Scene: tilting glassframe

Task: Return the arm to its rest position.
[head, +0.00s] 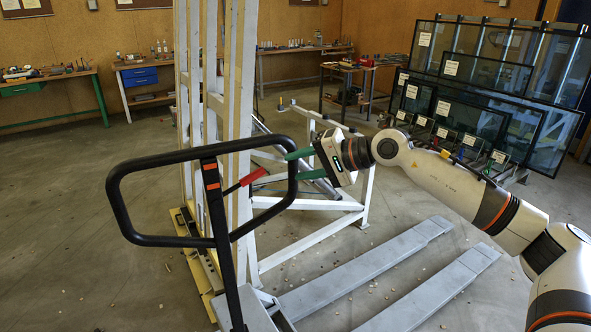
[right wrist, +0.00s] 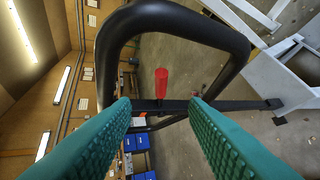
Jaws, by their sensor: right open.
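My right gripper (head: 291,167) reaches in from the right, with its green fingers at the right side of a black handle loop (head: 150,241). In the right wrist view the fingers (right wrist: 160,103) are wide apart, with nothing held between them. A red lever (head: 253,176) sits inside the loop, beyond the fingertips; it also shows in the right wrist view (right wrist: 161,82), between the fingers and apart from them. Whether a finger touches the loop I cannot tell. My left gripper is not in view.
The handle belongs to a pallet jack with two grey forks (head: 362,270) low on the floor. A white frame (head: 244,70) stands behind the handle. Glass panes (head: 485,75) lean on a rack at the back right. Workbenches line the walls; the left floor is open.

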